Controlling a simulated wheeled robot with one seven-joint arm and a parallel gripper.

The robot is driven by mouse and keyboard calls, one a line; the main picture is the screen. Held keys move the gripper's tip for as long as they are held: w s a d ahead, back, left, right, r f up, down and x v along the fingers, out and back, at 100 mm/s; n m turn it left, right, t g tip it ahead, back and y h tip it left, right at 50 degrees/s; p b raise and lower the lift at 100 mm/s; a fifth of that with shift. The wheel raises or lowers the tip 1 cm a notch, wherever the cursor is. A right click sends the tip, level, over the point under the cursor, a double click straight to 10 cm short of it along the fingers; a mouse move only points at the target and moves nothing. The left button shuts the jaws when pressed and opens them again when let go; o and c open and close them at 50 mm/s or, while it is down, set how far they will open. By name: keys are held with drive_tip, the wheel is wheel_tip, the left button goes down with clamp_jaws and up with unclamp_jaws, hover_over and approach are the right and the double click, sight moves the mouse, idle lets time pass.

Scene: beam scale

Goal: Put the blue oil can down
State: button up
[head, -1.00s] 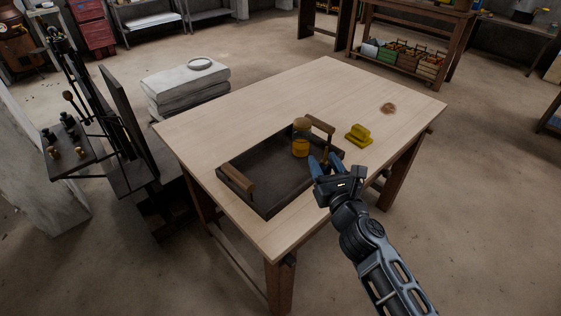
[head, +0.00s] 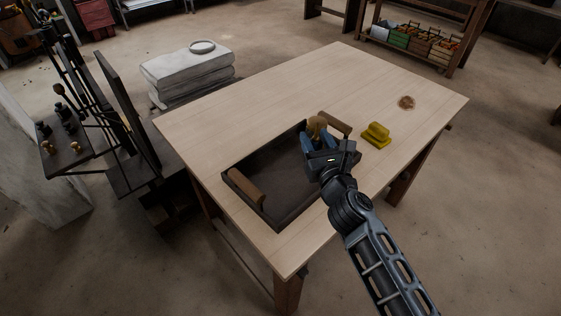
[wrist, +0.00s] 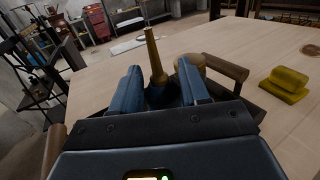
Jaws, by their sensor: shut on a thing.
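My gripper (head: 319,141) is shut on the blue oil can over the far right part of the dark tray (head: 266,221). In the wrist view the can's dark body (wrist: 160,97) sits between the two blue-grey fingers, with its brass spout (wrist: 154,58) pointing up, slightly tilted. The fingers and palm hide most of the can. I cannot tell whether its base touches the tray floor. A jar with a tan lid (wrist: 190,66) stands just beyond the right finger, largely hidden.
The tray has wooden handles at its left (head: 246,187) and far right (head: 334,124). A yellow block-like object (head: 375,135) lies on the table (head: 250,110) right of the tray. A round brown piece (head: 406,102) lies farther back. The tray's left and middle floor is clear.

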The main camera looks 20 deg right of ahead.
drive_tip(key=shift+w+a+f, duration=0.45)
drive_tip(key=shift+a+f, duration=0.1)
drive_tip(key=shift+a, duration=0.25)
drive_tip(key=w+a+f+b, duration=0.1)
drive_tip(key=a+f+b, duration=0.1)
drive_tip(key=w+a+f+b, duration=0.1)
drive_tip(key=a+f+b, duration=0.1)
drive_tip(key=f+b, duration=0.1)
drive_tip(key=w+a+f+b, duration=0.1)
drive_tip(key=a+f+b, duration=0.1)
drive_tip(key=f, duration=0.1)
drive_tip(key=shift+w+f+b, duration=0.1)
drive_tip(key=shift+w+b, duration=0.2)
drive_tip(key=shift+f+b, duration=0.45)
drive_tip(key=shift+f, duration=0.05)
drive_tip(key=shift+f, duration=0.1)
drive_tip(key=o, duration=1.1)
drive_tip(key=shift+c, duration=0.2)
